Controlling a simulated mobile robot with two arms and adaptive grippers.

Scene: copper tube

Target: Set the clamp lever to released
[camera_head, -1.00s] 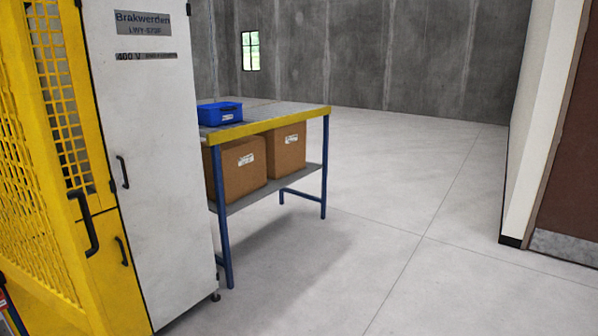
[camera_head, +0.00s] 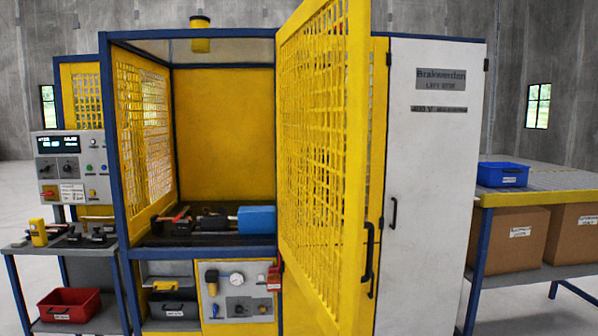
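The clamp lever is too small to make out for certain. Inside the yellow and blue machine enclosure, dark fixtures (camera_head: 207,221) sit on a dark bed. A small red part (camera_head: 176,215) shows at their left end, and I cannot tell whether it is the clamp lever or how it is set. A blue block (camera_head: 257,219) sits at the right end of the fixtures. The yellow mesh door (camera_head: 322,150) stands open toward me and covers the right side of the enclosure. Neither of my grippers is in view.
A control panel (camera_head: 71,166) stands at the left above a bench with a yellow object (camera_head: 38,232). A red bin (camera_head: 69,304) is below. A white cabinet (camera_head: 432,180) stands right of the door, then a table with a blue box (camera_head: 503,174). Floor shows at both sides.

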